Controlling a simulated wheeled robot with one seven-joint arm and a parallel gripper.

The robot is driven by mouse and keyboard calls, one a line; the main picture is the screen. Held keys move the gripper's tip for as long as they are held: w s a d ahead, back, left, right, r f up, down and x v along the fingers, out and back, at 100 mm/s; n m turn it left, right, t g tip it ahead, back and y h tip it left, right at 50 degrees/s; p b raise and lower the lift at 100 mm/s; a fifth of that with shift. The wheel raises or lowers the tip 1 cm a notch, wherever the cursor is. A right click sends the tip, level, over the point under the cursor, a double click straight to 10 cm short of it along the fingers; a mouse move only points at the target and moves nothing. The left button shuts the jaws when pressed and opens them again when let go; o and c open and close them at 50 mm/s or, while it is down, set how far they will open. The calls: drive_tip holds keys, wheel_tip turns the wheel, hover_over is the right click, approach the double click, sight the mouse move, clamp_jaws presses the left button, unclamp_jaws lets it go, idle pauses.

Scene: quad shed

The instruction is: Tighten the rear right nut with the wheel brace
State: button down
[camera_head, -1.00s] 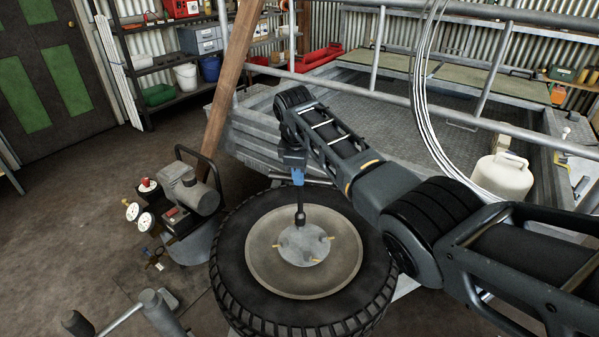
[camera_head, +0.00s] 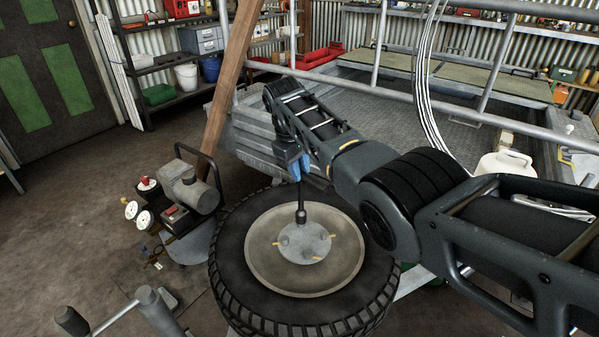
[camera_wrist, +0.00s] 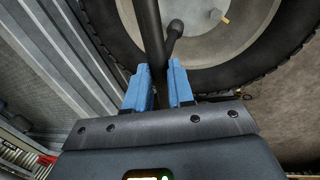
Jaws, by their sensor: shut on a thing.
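Whether the socket fully covers a nut cannot be told. In the wrist view the brace (camera_wrist: 152,35) runs between the blue jaws (camera_wrist: 158,88), with a side arm showing beside it.
A compressor (camera_head: 185,190) with gauges stands left of the wheel. A wooden post (camera_head: 232,85) and a grey metal trailer bed (camera_head: 390,110) with rails lie behind. A white gas bottle (camera_head: 500,165) is at the right.

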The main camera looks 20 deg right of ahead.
drive_tip(key=shift+w+m+b, duration=0.1)
drive_tip(key=shift+m+b, duration=0.2)
drive_tip(key=shift+m, duration=0.3)
drive_tip(key=shift+f+m+b, duration=0.1)
drive_tip(key=shift+m+b, duration=0.4)
drive_tip(key=shift+b, duration=0.05)
drive_tip(key=shift+w+m+g+b, duration=0.1)
drive_tip(key=shift+m+g+b, duration=0.4)
drive_tip(key=shift+m+b, duration=0.95)
